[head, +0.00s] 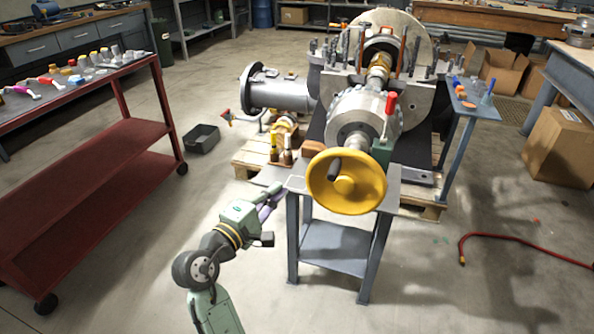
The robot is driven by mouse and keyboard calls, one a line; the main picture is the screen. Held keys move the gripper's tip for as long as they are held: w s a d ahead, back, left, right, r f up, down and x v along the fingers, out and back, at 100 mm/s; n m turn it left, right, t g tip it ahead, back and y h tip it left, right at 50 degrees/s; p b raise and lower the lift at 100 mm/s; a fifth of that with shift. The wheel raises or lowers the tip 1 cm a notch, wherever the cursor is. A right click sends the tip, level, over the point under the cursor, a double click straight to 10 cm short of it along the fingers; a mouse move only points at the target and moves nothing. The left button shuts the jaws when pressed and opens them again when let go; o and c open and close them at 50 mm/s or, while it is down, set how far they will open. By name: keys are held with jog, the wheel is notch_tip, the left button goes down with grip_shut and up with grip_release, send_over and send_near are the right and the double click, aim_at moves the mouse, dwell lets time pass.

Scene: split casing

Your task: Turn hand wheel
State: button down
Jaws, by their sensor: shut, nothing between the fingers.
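The hand wheel (345,187) is a yellow disc with a dark crank handle on its face. It stands at the near end of the machine's shaft, above a small grey table, facing me. My gripper (275,194) is shut and empty. In the picture it is left of the wheel, by the left edge of the small table, with a clear gap to the wheel. The fingertips are small, and I cannot tell whether they touch the table edge.
The split casing (365,115) with its shaft stands behind the wheel. A red tool cart (110,150) is at left. The small grey table (335,243) stands under the wheel. A red hose (515,236) lies at right. The floor in front is mostly clear.

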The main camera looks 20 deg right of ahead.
jog(key=w+d+p, duration=0.3)
jog(key=w+d, duration=0.1)
jog(key=d, duration=0.6)
jog(key=shift+w+d+r, duration=0.2)
jog(key=shift+d+r, duration=0.05)
jog(key=shift+d, duration=0.15)
jog(key=shift+r+p, duration=0.1)
jog(key=shift+p, duration=0.2)
